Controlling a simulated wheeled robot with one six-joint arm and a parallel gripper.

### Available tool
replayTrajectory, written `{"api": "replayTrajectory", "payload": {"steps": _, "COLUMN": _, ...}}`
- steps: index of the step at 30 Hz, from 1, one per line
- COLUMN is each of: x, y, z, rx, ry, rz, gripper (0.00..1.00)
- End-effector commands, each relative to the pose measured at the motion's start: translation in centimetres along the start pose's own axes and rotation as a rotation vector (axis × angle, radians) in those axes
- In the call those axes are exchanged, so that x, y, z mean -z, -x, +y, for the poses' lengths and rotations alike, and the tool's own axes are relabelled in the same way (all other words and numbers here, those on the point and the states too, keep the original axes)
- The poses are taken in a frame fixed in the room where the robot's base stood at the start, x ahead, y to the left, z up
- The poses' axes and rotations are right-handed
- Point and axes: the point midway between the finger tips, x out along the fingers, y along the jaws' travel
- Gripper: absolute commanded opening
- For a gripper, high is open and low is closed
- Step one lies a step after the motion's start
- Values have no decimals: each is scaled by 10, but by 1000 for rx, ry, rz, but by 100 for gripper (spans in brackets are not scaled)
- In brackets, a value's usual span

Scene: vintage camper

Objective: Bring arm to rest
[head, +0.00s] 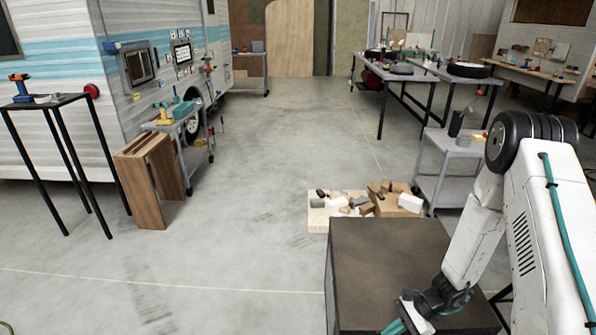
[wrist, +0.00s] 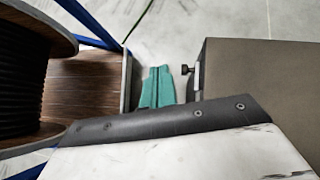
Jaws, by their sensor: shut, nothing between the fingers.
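My white arm comes in from the right of the head view and bends down to the lower edge. My gripper (head: 398,327) has teal fingers, partly cut off by the bottom edge of the head view. It is by the front of the dark brown box (head: 385,245). In the wrist view the teal fingers of my gripper (wrist: 157,87) are together, with nothing between them. They lie beside the box's brown surface (wrist: 265,80), which is to their right.
In the wrist view a dark-wound spool (wrist: 22,85) and a wooden surface (wrist: 92,88) are left of the fingers. Wood offcuts (head: 365,203) lie behind the box. A grey cart (head: 447,160) stands beyond it to the right. The concrete floor at centre left is clear.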

Motion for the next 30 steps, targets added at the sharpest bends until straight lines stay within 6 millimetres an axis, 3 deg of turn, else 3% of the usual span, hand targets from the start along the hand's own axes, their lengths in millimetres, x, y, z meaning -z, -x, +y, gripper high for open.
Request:
{"api": "replayTrajectory", "payload": {"steps": 7, "x": -79, "y": 66, "z": 6, "rx": -116, "ry": 264, "rz": -16, "gripper": 0}}
{"api": "replayTrajectory", "payload": {"steps": 14, "x": -157, "y": 132, "z": 28, "rx": -250, "ry": 528, "rz": 29, "gripper": 0}}
{"api": "replayTrajectory", "payload": {"steps": 21, "x": -224, "y": 189, "z": 64, "rx": -386, "ry": 760, "rz": 129, "gripper": 0}}
{"api": "replayTrajectory", "payload": {"steps": 30, "x": -287, "y": 245, "z": 119, "rx": -524, "ry": 999, "rz": 321, "gripper": 0}}
